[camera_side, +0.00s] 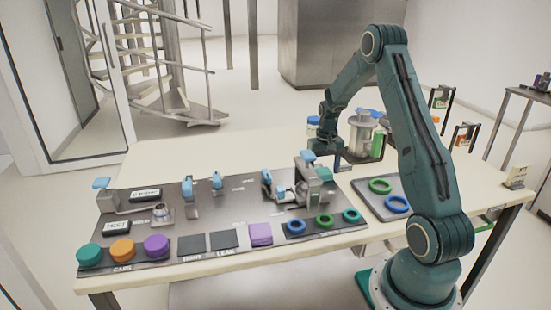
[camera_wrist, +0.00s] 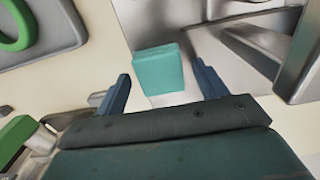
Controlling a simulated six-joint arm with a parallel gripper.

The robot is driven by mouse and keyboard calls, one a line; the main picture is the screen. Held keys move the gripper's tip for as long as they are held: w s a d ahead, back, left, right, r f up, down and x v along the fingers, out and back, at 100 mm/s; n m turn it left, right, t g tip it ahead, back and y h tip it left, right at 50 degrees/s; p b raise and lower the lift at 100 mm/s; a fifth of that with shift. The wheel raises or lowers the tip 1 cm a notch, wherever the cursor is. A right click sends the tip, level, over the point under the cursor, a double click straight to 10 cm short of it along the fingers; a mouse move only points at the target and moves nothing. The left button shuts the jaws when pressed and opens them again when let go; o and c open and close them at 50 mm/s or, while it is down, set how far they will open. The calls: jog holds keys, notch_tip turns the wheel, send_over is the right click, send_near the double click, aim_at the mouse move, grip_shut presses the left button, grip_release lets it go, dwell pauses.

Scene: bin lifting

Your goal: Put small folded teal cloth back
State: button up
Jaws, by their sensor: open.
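The small folded teal cloth (camera_wrist: 158,68) lies flat in the upper middle of the wrist view, beside the metal fixture. My gripper (camera_wrist: 162,78) is open, with one blue finger on each side of the cloth in the picture. The cloth is not gripped, and I cannot tell how high the fingers are above it. In the side view my gripper (camera_side: 318,150) points down near the fixture at the panel's back right.
The dark panel (camera_side: 130,225) carries several blue-handled clamps, round caps, dark square pads, a purple folded cloth (camera_side: 260,234) and coloured rings. A grey tray (camera_side: 393,193) with a green and a blue ring lies right. Jars (camera_side: 362,130) stand behind my gripper. The table's back left is clear.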

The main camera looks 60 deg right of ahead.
aim_at(322, 171)
notch_tip(322, 171, up, 12)
dwell(0.6)
jog(key=shift+r, duration=0.1)
dwell(0.4)
jog(key=a+r, duration=0.2)
jog(key=a, duration=0.1)
jog(key=a+r+n, duration=0.1)
jog(key=a+r, duration=0.2)
jog(key=a, duration=0.1)
jog(key=a+r+n+t, duration=0.1)
jog(key=a+r, duration=0.1)
jog(key=a, duration=0.2)
jog(key=shift+w+r+h, duration=0.2)
jog(key=shift+w+h, duration=0.1)
jog(key=shift+h, duration=0.1)
jog(key=s+a+r+n+t, duration=0.1)
jog(key=s+a+r+n, duration=0.2)
jog(key=a, duration=0.5)
jog(key=s+a+r+n+t, duration=0.1)
jog(key=s+a+r+t, duration=0.15)
jog(key=s+a, duration=0.45)
jog(key=s+a+f+n+t, duration=0.1)
jog(key=s+a+n, duration=0.2)
jog(key=s+a, duration=0.3)
jog(key=shift+s+a+f+y, duration=0.3)
jog(key=shift+a+y, duration=0.1)
jog(key=shift+a, duration=0.7)
